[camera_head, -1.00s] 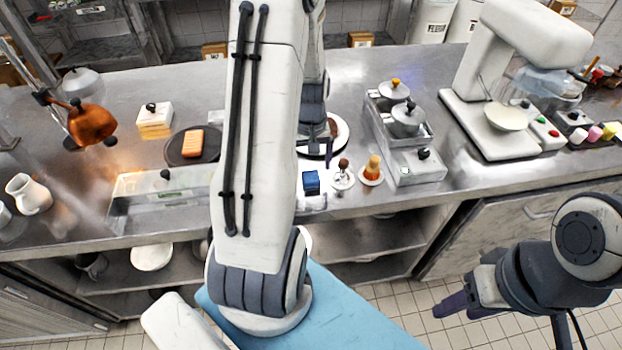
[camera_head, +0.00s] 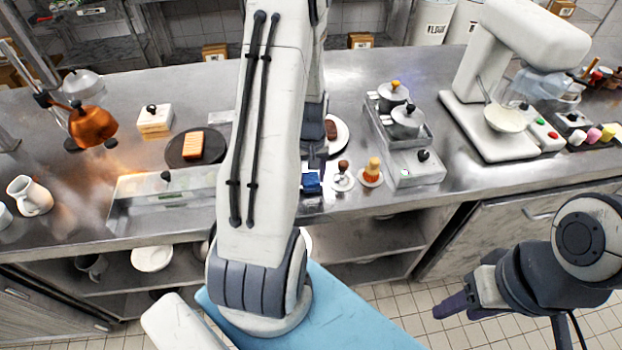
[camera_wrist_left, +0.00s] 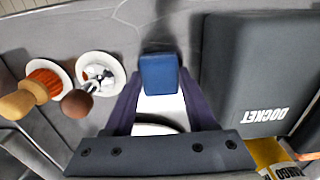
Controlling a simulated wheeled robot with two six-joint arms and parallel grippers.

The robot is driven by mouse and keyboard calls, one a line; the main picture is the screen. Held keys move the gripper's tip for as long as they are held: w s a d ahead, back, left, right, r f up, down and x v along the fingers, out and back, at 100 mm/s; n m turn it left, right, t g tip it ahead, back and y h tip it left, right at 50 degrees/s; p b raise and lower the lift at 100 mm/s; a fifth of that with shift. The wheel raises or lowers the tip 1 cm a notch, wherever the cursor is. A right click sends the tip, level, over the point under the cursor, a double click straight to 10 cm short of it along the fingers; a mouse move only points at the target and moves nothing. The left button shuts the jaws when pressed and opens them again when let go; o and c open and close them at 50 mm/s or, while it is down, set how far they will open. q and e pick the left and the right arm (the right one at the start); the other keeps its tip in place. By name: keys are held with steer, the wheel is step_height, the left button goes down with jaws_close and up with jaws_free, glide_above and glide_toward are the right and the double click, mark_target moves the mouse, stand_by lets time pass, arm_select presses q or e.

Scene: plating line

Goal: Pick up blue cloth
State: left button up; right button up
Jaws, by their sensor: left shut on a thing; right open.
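The blue cloth (camera_head: 311,182) is a small folded block near the front edge of the steel counter. In the left wrist view the blue cloth (camera_wrist_left: 160,74) sits between the fingertips. My left gripper (camera_head: 314,160) reaches down from behind the arm and is shut on the cloth. Its dark fingers also show in the left wrist view (camera_wrist_left: 160,98). I cannot tell whether the cloth is clear of the counter. My right gripper (camera_head: 468,303) is open and empty, well away at the lower right over the floor.
A tray with lidded pots (camera_head: 402,125) is further right. A dark "DOCKET" box (camera_wrist_left: 258,75) is close by.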

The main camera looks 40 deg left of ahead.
mark_target(315, 181)
arm_select(q)
steer(key=shift+r, duration=0.1)
steer(key=shift+r, duration=0.5)
steer(key=r, duration=0.1)
steer(key=d+r+b, duration=0.1)
steer(key=r, duration=0.1)
steer(key=shift+d+r, duration=0.2)
steer(key=shift+r, duration=0.1)
steer(key=d+r+b, duration=0.2)
steer(key=d+r, duration=0.4)
steer(key=d, duration=0.4)
steer(key=shift+w+d+r, duration=0.15)
